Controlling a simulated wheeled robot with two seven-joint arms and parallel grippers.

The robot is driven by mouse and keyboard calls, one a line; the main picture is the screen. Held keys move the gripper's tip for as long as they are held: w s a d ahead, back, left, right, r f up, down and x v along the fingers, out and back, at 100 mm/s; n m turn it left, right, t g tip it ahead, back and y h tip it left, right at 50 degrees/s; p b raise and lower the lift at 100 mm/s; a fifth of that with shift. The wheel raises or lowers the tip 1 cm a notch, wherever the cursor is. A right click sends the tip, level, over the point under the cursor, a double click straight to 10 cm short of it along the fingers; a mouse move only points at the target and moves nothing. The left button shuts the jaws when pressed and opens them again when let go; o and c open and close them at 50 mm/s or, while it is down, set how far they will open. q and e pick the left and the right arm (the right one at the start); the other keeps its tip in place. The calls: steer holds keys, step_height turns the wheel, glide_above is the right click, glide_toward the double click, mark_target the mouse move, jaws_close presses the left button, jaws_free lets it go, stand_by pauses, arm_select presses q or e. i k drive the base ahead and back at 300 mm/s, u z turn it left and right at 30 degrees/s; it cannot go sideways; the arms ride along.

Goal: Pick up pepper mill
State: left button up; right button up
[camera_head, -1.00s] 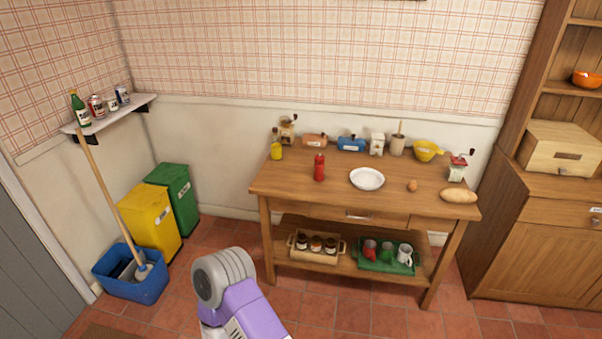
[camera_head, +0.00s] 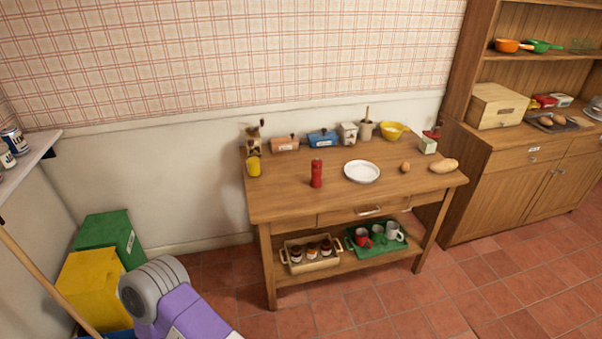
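The pepper mill, a red upright cylinder (camera_head: 316,173), stands on the wooden table (camera_head: 285,206), left of the white plate and near the front left part of the top. A purple and grey link of my own arm shows at the bottom left, apart from the table. Neither of my grippers is in view.
On the table are a white plate (camera_head: 362,171), a yellow jar (camera_head: 253,166), a coffee grinder (camera_head: 253,138), an egg (camera_head: 406,167) and bread (camera_head: 443,166). A shelf below holds a green tray (camera_head: 370,251). Yellow (camera_head: 90,287) and green bins (camera_head: 110,238) stand left. Floor before the table is clear.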

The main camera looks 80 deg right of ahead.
mark_target(315, 182)
steer(key=z, duration=0.6)
steer(key=i, duration=1.1)
steer(key=z, duration=1.05)
